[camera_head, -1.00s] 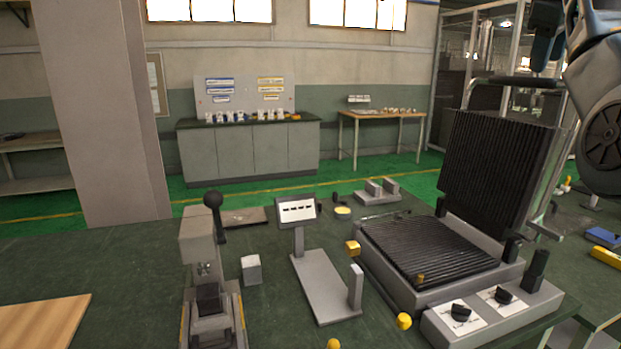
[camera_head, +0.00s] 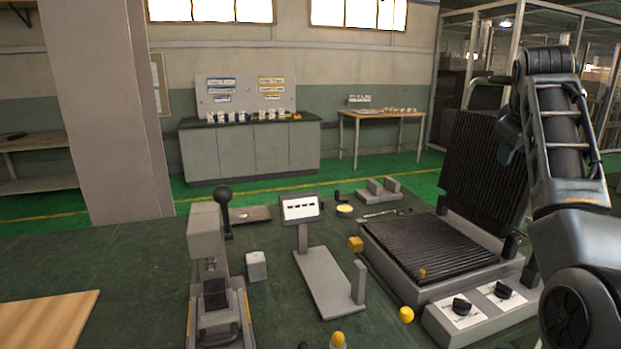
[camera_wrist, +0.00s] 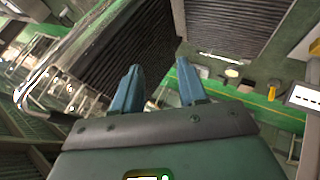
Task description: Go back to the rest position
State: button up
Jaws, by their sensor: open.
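My gripper (camera_wrist: 160,78) shows in the wrist view with its two blue fingers apart and nothing between them. In the head view its dark blue end (camera_head: 509,141) is in front of the raised lid, at the end of my arm on the right. The heating element has a ribbed black lower plate (camera_head: 425,248) and a ribbed lid (camera_head: 470,160) that stands open, tilted back. My arm hides part of the lid's right side. In the wrist view the ribbed lid (camera_wrist: 130,55) lies beyond the fingers. Two black knobs (camera_head: 461,307) are on the front panel.
A lever press (camera_head: 208,265) and a grey stand with a small display (camera_head: 300,208) are left of the heater. Yellow knobs (camera_head: 406,315) are near the heater. A wooden board (camera_head: 45,318) lies at the front left.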

jog(key=s+a+f+t, duration=0.15)
jog(key=s+f, duration=0.25)
jog(key=f, duration=0.8)
jog(key=s+a+f, duration=0.3)
jog(key=s+f, duration=0.1)
jog(key=f, duration=0.9)
jog(key=s+a+f+t+y, duration=0.1)
jog(key=s+a+f, duration=0.2)
jog(key=s+f, duration=0.45)
jog(key=s+a+f+t, duration=0.1)
jog(key=s+a+f, duration=0.2)
jog(key=s+f, duration=0.4)
jog(key=s+a+m+t+y, duration=0.1)
jog(key=s+a, duration=0.2)
jog(key=s, duration=0.9)
jog(key=s+a+m+t+y, duration=0.1)
jog(key=s+a, duration=0.3)
jog(key=s, duration=0.8)
jog(key=s+a+r+m+t, duration=0.1)
jog(key=s+a+r, duration=0.1)
jog(key=s+r, duration=0.5)
jog(key=s+a+r+m+t+y, duration=0.1)
jog(key=s+r, duration=0.7)
jog(key=s, duration=0.2)
jog(key=shift+s+a, duration=0.35)
